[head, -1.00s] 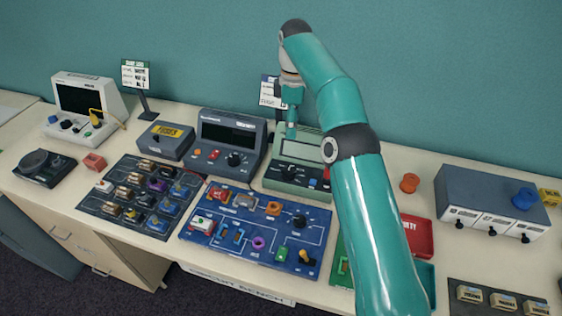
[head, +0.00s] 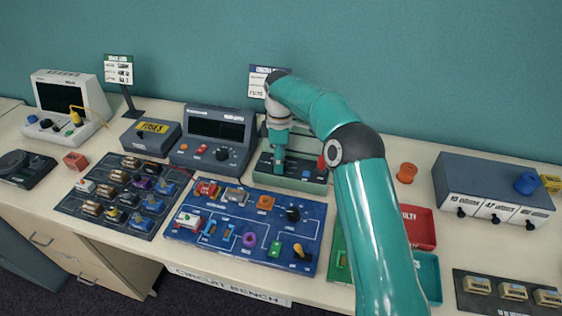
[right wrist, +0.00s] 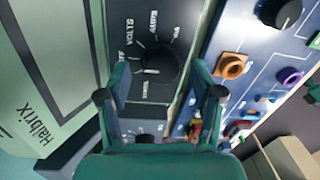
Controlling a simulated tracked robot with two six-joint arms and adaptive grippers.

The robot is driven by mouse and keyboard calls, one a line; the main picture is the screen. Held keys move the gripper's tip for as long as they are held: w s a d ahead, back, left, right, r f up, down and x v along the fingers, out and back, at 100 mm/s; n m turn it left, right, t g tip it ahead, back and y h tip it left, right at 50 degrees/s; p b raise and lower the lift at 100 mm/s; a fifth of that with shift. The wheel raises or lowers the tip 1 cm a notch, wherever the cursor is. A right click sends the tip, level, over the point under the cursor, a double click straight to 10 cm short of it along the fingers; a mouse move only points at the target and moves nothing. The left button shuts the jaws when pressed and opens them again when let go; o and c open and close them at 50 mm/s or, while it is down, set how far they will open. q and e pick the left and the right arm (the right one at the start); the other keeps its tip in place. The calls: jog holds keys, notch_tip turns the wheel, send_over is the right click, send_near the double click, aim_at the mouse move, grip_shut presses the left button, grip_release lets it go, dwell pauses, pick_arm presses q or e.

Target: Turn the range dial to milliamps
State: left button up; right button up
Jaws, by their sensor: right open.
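The pale green meter (head: 300,184) stands at the back of the bench, behind the blue board. My right gripper (head: 279,168) points down at its front panel and hides its dial there. In the right wrist view, the black range dial (right wrist: 158,66) sits on a dark panel with white labels around it; VOLTS, AMPS and mA can be made out. A small light mark shows on the dial's left side; its exact setting is unclear. My right gripper (right wrist: 160,82) is open, with one finger either side of the dial; contact cannot be told. My left gripper is out of view.
A blue circuit board (head: 250,222) with knobs and coloured parts lies in front of the meter. A dark grey meter (head: 213,150) stands close on its left. A sign (head: 262,78) stands behind. A red tray (head: 418,226) lies to the right, beyond my arm.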

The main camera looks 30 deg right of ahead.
jog(key=shift+f, duration=0.4)
jog(key=c, duration=1.1)
jog(key=shift+d, duration=0.1)
jog(key=shift+c, duration=0.2)
